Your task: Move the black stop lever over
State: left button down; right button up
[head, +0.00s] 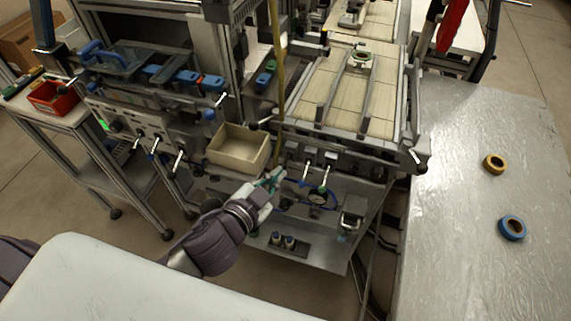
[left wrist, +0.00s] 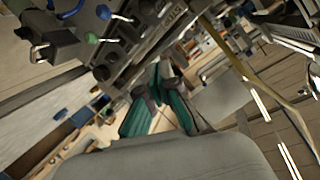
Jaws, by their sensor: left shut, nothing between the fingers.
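My left gripper (head: 276,178) has green fingers and is shut and empty in front of the machine's front panel. In the left wrist view its fingertips (left wrist: 158,78) are close together. A small black knob (left wrist: 101,72) stands on the panel edge left of the fingertips, apart from them; it may be the black stop lever, but I cannot be sure. A green knob (left wrist: 91,38) and a blue knob (left wrist: 103,12) are beyond it. My right gripper is not in view.
An open cardboard-coloured box (head: 238,148) sits behind the gripper. A yellow upright pole (head: 279,90) rises close by. The slatted conveyor (head: 345,95) is beyond.

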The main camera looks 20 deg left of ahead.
aim_at(285, 166)
pick_arm(q)
jog(key=p+x, duration=0.2)
jog(key=x, duration=0.8)
jog(key=s+a+f, duration=0.1)
jog(key=a+f, duration=0.1)
jog(key=shift+s+a+f+p, duration=0.25)
jog(key=shift+s+f+p, duration=0.1)
jog(key=shift+s+f, duration=0.05)
jog(key=shift+w, duration=0.1)
